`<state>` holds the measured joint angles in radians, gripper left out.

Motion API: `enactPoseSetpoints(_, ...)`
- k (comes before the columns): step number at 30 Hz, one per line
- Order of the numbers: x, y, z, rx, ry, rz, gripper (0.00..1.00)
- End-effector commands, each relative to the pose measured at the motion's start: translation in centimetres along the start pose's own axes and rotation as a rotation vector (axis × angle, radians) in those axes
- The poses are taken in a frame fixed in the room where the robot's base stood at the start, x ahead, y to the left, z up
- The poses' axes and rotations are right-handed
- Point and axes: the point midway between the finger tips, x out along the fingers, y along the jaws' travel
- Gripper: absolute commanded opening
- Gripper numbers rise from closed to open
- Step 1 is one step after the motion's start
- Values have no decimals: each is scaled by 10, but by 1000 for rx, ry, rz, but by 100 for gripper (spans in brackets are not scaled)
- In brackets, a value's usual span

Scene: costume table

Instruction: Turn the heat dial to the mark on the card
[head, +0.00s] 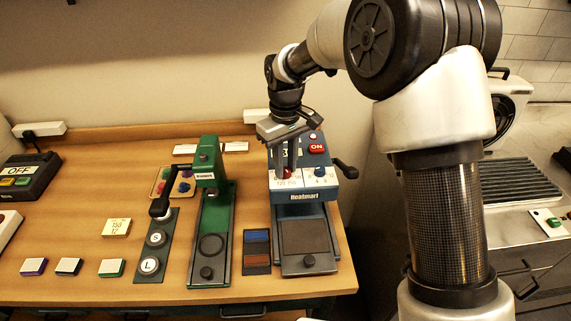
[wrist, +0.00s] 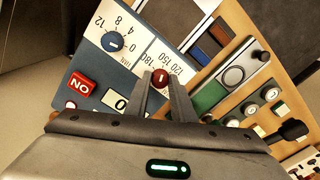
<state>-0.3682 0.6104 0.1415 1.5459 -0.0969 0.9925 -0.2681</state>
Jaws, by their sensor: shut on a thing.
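The heat press, marked Heatmart (head: 302,196), stands at the right of the table. Its red heat dial (wrist: 160,78) sits beside a white scale with 120, 150 and 180. My gripper (wrist: 160,82) is shut on the red dial, one finger on each side. A white pointer line shows on the dial, but I cannot tell which mark it meets. In the head view my gripper (head: 287,170) comes down from above and partly hides the dial. The pale yellow card (head: 117,227) lies on the table at the left and reads 150 and 12.
A blue dial (wrist: 113,41) with its own scale sits beside the red one. A red ON button (wrist: 81,85) and a small display (wrist: 116,102) are close by. A black lever (head: 345,169) sticks out at the right. A green press (head: 206,175) stands to the left.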

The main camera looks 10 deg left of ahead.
Motion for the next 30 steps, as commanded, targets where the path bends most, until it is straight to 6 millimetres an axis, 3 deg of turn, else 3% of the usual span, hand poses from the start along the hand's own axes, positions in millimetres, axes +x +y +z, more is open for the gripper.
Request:
enactPoseSetpoints(14,-2,0,-1,-16,4,2,0)
enactPoseSetpoints(15,-2,0,-1,-16,4,1,24)
enactPoseSetpoints(18,-1,0,-1,-16,4,1,41)
enactPoseSetpoints(30,-7,0,-1,-15,3,1,41)
